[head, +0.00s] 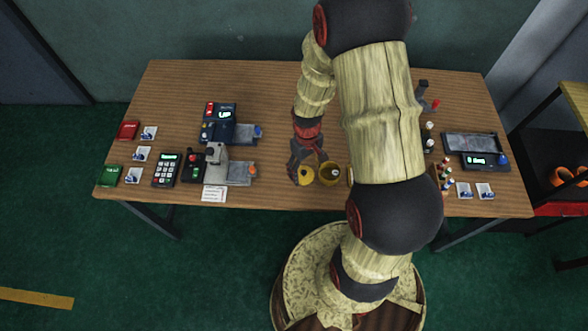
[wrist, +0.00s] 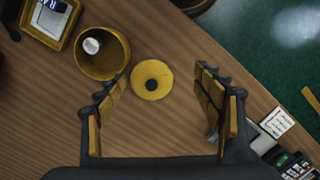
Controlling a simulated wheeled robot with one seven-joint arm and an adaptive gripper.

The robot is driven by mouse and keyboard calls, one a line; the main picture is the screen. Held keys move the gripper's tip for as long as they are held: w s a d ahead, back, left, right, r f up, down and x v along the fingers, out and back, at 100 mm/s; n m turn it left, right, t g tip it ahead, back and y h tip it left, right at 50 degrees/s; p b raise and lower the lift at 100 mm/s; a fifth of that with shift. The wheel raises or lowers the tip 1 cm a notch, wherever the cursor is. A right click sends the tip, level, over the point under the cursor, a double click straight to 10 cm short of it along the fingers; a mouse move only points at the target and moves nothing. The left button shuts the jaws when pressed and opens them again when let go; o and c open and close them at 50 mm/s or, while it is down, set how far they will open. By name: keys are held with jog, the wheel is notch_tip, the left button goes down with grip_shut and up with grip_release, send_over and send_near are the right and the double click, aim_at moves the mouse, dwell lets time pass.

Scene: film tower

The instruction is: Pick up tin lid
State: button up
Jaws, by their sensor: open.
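The tin lid (wrist: 151,80), a round yellow disc with a dark knob at its centre, lies on the wooden table. It also shows in the head view (head: 306,176), partly covered by my gripper. My gripper (wrist: 161,76) is open and empty above the lid, pointing down. In the wrist view the lid appears between the fingertips, nearer the left one. The height left between fingers and lid is hard to tell. An open yellow tin (wrist: 121,66) stands beside the lid with a small white thing inside; the head view shows the tin (head: 329,176) right of the lid.
A yellow-rimmed tray (wrist: 62,44) with a card lies past the tin. Left in the head view are a splicer-like device (head: 215,155), a keypad (head: 167,170) and a paper note (head: 214,193). Small bottles (head: 446,178) stand right. The table's front edge is close to the lid.

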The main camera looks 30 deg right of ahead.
aim_at(304, 172)
jog(key=w, duration=0.1)
jog(key=w+t, duration=0.1)
jog(key=w, duration=0.1)
jog(key=shift+d+r+n, duration=0.15)
jog(key=shift+d+n, duration=0.25)
jog(key=shift+w, duration=0.15)
jog(key=shift+a+n, duration=0.1)
jog(key=shift+n, duration=0.2)
notch_tip(304, 172, down, 2)
jog(key=shift+f+b, duration=0.1)
jog(key=shift+b, duration=0.2)
jog(key=f, duration=0.1)
jog(key=f+b, duration=0.1)
jog(key=f, duration=0.3)
jog(key=shift+d+f, duration=0.25)
jog(key=shift+d, duration=0.05)
jog(key=shift+s, duration=0.25)
jog(key=c, duration=1.3)
jog(key=shift+c, duration=0.2)
